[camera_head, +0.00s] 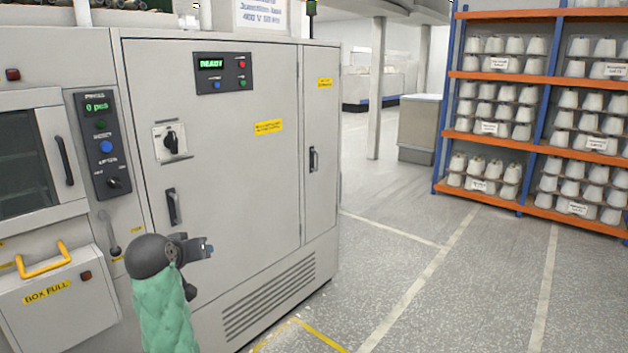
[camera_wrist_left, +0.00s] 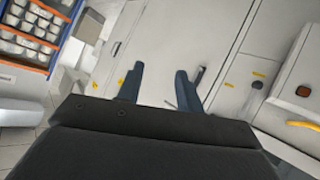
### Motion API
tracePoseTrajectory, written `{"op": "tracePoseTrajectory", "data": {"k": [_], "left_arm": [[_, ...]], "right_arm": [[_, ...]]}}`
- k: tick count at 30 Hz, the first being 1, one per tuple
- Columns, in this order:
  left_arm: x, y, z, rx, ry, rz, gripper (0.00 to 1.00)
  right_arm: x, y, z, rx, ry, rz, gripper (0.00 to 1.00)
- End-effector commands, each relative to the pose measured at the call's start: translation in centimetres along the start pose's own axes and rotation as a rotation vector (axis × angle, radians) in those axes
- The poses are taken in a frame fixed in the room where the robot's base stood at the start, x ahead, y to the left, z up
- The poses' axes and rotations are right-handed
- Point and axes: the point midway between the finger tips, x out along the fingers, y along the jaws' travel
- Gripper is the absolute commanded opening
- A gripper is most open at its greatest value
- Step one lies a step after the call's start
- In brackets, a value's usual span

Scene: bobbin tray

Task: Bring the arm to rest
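My left arm, in a green quilted sleeve, rises at the lower left of the head view. Its gripper (camera_head: 207,248) is in front of the grey machine cabinet (camera_head: 240,170), below the cabinet door handle. In the left wrist view the two dark blue fingers of my left gripper (camera_wrist_left: 159,69) stand apart with nothing between them. The cabinet panels (camera_wrist_left: 165,40) lie beyond them. No gap or contact with the cabinet can be judged exactly. My right gripper is not in view.
A "BOX FULL" bin front (camera_head: 55,300) with a yellow handle (camera_head: 44,262) is left of the arm. A control panel (camera_head: 103,145) is above it. A shelf rack (camera_head: 540,130) with white bobbins stands at the back right. The floor (camera_head: 450,290) right of the cabinet is clear.

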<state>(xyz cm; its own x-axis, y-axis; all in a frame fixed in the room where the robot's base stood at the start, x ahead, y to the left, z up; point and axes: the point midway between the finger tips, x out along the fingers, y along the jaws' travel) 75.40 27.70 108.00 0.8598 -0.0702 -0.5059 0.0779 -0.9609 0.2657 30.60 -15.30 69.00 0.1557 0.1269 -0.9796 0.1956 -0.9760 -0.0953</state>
Motion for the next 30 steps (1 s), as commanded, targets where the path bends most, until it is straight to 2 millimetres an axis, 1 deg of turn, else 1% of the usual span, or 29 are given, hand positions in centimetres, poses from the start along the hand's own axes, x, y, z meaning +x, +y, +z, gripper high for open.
{"op": "tracePoseTrajectory", "data": {"k": [1,3,5,6,8,9,11,12,16,18,20,21,23,24,26,27,29,30], "left_arm": [[-0.2,0.2,2.2,0.025,-0.03,-0.007,0.36],[-0.6,0.6,5.0,0.058,-0.066,-0.014,0.36],[-1.0,0.9,7.3,0.084,-0.095,-0.018,0.36],[-1.2,1.1,8.8,0.101,-0.115,-0.02,0.36],[-1.6,1.4,11.1,0.126,-0.141,-0.021,0.36],[-1.9,1.6,12.6,0.143,-0.158,-0.021,0.36],[-2.3,1.9,14.8,0.165,-0.182,-0.02,0.36],[-2.6,2.0,16.3,0.18,-0.199,-0.019,0.36],[-3.7,2.5,21.3,0.224,-0.259,-0.011,0.36],[-4.3,2.6,24.0,0.246,-0.294,-0.005,0.36],[-4.9,2.7,26.3,0.263,-0.325,0.0,0.36],[-5.3,2.8,27.9,0.273,-0.348,0.004,0.36],[-6.0,2.8,30.3,0.287,-0.383,0.01,0.36],[-6.4,2.9,31.9,0.297,-0.407,0.014,0.36],[-7.1,2.8,34.3,0.309,-0.444,0.019,0.36],[-7.6,2.7,35.9,0.316,-0.47,0.022,0.36],[-8.3,2.6,38.4,0.326,-0.511,0.027,0.36],[-8.8,2.4,40.0,0.332,-0.54,0.029,0.36]], "right_arm": [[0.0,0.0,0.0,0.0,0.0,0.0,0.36],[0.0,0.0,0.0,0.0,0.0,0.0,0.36],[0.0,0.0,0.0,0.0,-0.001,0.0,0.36],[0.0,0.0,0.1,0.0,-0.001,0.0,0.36],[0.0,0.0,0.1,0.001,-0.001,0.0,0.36],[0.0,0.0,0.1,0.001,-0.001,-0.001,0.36],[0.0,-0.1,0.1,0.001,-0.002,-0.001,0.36],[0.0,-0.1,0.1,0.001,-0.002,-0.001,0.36],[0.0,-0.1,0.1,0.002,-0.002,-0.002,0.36],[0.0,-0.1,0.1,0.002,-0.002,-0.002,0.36],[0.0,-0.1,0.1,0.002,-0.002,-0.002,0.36],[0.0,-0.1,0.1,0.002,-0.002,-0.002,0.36],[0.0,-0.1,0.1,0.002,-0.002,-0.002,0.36],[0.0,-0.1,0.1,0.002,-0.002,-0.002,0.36],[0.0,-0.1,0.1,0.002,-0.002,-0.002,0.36],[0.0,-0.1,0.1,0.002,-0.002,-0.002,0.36],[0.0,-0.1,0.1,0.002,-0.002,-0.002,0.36],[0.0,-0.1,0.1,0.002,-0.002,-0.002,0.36]]}}
